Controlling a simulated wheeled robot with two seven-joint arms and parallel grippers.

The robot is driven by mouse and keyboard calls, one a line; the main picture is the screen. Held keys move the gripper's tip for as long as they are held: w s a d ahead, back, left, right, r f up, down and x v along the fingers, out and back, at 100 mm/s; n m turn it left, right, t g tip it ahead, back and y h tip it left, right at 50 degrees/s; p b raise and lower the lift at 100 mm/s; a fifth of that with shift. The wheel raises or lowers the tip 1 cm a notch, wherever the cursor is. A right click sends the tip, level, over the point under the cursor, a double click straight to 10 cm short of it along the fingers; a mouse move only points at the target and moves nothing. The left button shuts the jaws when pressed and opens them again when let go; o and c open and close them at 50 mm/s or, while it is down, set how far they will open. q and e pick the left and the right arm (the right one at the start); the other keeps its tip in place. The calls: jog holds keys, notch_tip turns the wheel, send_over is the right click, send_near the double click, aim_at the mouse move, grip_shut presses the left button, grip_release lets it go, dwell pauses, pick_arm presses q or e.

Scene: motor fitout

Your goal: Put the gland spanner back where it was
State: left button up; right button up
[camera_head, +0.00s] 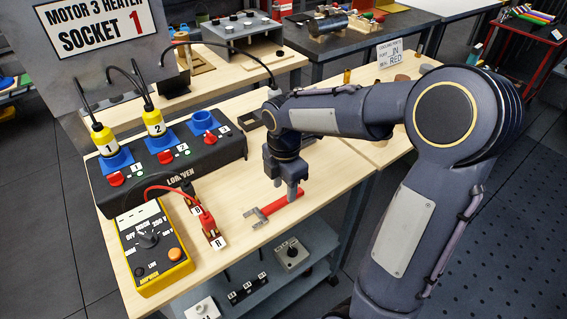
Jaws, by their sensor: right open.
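The gland spanner (279,208) has a red handle and a grey forked head that points left. It lies on the light wooden bench (240,257) near its front edge. My right gripper (284,190) points down over the spanner's red handle, with its fingers apart. The fingers hide a little of the handle, and I cannot tell whether they touch it. My left gripper is not in view.
A black socket box (172,166) with yellow plugs stands at the left. A yellow meter (151,247) and a red-lead probe block (211,231) lie left of the spanner. A lower shelf (262,285) holds switch boxes. Bare bench lies around the spanner.

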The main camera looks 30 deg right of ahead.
aim_at(284, 200)
notch_tip(284, 200, up, 7)
jog(key=s+a+m+t+y, duration=0.2)
jog(key=s+a+m+t, duration=0.1)
jog(key=s+m, duration=0.5)
jog(key=s+a+f+m+t+y, duration=0.1)
jog(key=s+a+m+t, duration=0.1)
jog(key=s+m, duration=0.6)
jog(key=a+m, duration=0.1)
jog(key=m, duration=0.3)
jog(key=shift+s+a+m+t+y+p, duration=0.15)
jog(key=shift+s+m+t+y+p, duration=0.15)
jog(key=shift+s+t+y+p, duration=0.1)
